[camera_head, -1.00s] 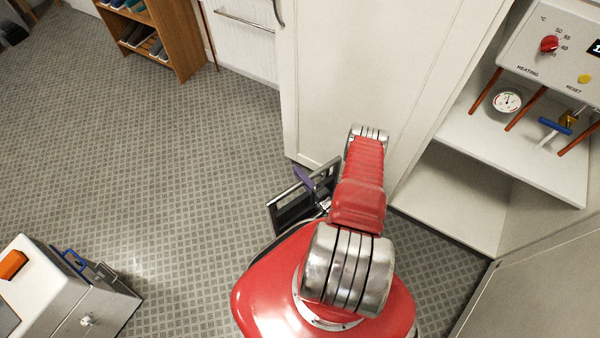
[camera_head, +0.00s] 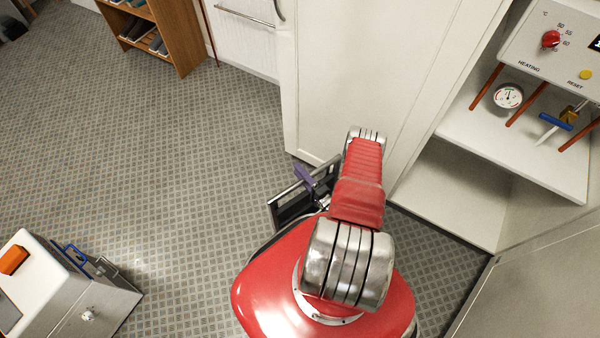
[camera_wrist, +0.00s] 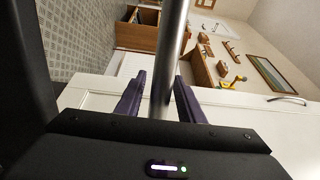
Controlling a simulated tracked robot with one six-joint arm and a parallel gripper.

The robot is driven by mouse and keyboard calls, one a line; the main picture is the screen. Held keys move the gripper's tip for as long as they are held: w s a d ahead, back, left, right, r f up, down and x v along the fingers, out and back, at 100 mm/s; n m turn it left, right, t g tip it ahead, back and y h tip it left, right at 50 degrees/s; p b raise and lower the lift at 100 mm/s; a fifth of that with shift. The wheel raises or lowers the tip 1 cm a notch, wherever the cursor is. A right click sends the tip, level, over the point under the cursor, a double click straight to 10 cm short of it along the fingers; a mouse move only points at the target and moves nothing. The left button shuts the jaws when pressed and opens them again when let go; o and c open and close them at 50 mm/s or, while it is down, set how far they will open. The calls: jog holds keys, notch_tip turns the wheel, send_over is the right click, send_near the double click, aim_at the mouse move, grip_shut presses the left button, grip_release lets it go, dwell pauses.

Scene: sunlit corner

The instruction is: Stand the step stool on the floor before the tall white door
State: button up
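The step stool (camera_head: 290,207) shows as a dark frame just left of my arm. Much of it is hidden behind my arm and base. In the wrist view a metal tube of the stool (camera_wrist: 174,40) runs between the two purple fingers of my gripper (camera_wrist: 160,92), which appears shut on it. One purple finger of the gripper (camera_head: 305,175) also shows in the head view. The tall white door (camera_head: 360,75) stands right behind the stool and my arm; it also shows in the wrist view (camera_wrist: 245,110). I cannot tell whether the stool touches the floor.
Patterned floor (camera_head: 170,150) is clear to the left. A metal-sided box (camera_head: 85,310) with blue handles stands at lower left. A wooden shelf (camera_head: 180,40) stands at the back. An open cabinet (camera_head: 450,190) with a heating panel (camera_head: 560,45) and gauge (camera_head: 508,96) is at the right.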

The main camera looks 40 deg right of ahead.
dwell(0.3)
jog(key=shift+s+a+f, duration=0.1)
jog(key=shift+s, duration=2.9)
jog(key=shift+s+a+f, duration=0.1)
jog(key=shift+s, duration=2.9)
